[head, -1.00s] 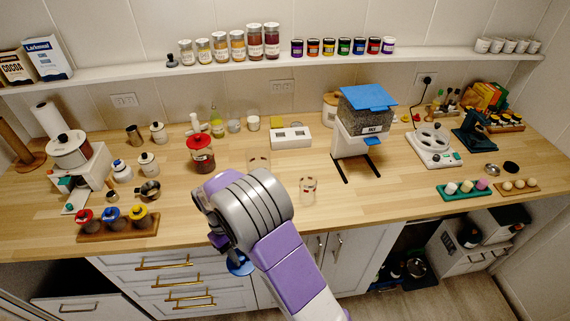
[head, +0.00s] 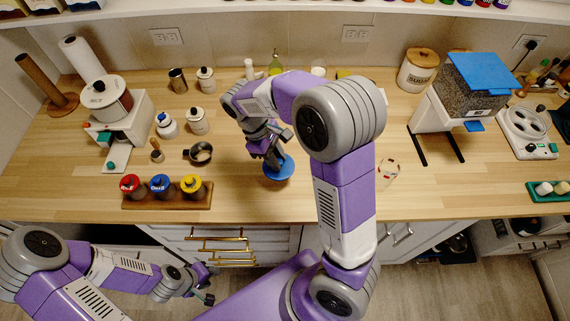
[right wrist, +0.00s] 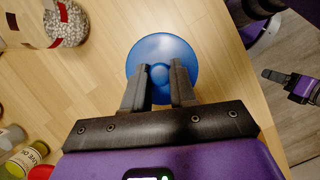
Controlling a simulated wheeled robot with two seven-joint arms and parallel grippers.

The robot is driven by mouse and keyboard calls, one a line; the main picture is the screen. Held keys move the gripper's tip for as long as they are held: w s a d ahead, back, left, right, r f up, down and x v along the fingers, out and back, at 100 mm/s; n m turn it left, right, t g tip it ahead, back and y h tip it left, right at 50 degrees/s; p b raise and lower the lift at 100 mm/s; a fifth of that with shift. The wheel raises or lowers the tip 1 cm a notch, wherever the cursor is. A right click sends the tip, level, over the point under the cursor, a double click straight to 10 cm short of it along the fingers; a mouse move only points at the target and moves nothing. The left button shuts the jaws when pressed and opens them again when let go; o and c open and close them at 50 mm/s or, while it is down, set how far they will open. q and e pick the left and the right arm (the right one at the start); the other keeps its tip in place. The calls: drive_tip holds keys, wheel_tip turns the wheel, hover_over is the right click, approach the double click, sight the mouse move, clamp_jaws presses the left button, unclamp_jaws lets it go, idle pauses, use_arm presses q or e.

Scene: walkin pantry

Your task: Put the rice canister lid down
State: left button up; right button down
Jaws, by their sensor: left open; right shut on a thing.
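The round blue lid (head: 278,169) is held by its middle knob in my right gripper (head: 270,154), low over the front middle of the wooden counter. In the right wrist view the lid (right wrist: 160,50) lies flat between the fingers of the right gripper (right wrist: 162,73). I cannot tell whether the lid touches the counter. My left gripper (head: 204,287) is open and empty, low in front of the counter; it also shows in the right wrist view (right wrist: 290,84). My right arm hides part of the counter behind it.
A rack of jars with coloured lids (head: 165,194) stands left of the lid, and a metal cup (head: 199,154) behind it. Bare wood (head: 235,205) surrounds the lid.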

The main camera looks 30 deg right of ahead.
wheel_tip(320, 180, down, 3)
drive_tip(key=shift+w+r, duration=0.15)
drive_tip(key=shift+r, duration=0.05)
drive_tip(key=shift+f+b, duration=0.55)
drive_tip(key=shift+f, duration=1.35)
drive_tip(key=shift+f, duration=0.1)
drive_tip(key=c, duration=0.9)
unclamp_jaws()
drive_tip(key=shift+r, duration=0.2)
drive_tip(key=p+v, duration=0.2)
drive_tip(key=v, duration=1)
drive_tip(key=shift+p, duration=0.3)
